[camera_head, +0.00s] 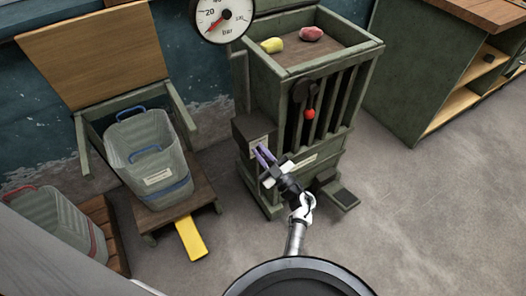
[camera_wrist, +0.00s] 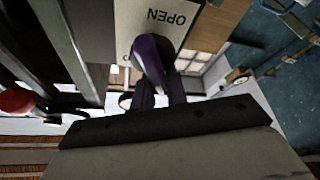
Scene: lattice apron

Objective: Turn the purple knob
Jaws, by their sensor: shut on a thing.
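The purple knob (camera_head: 265,154) is a purple lever-like handle on the left side of the green slatted cabinet, in front of a small pale plate. In the wrist view the purple knob (camera_wrist: 151,58) stands before a white plate (camera_wrist: 158,20) lettered "OPEN", seen upside down. My gripper (camera_head: 269,168) is at the knob, with its fingers shut on it. In the wrist view my gripper (camera_wrist: 158,95) reaches up to the knob's near end. The fingers hide part of the knob.
The green cabinet (camera_head: 333,62) has a red ball-tipped lever (camera_head: 309,114) on its slatted front and a pedal (camera_head: 343,196) at its foot. A grey bin (camera_head: 140,150) stands on a wooden chair-like stand at left. A gauge (camera_head: 222,15) hangs above. Floor is clear at right.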

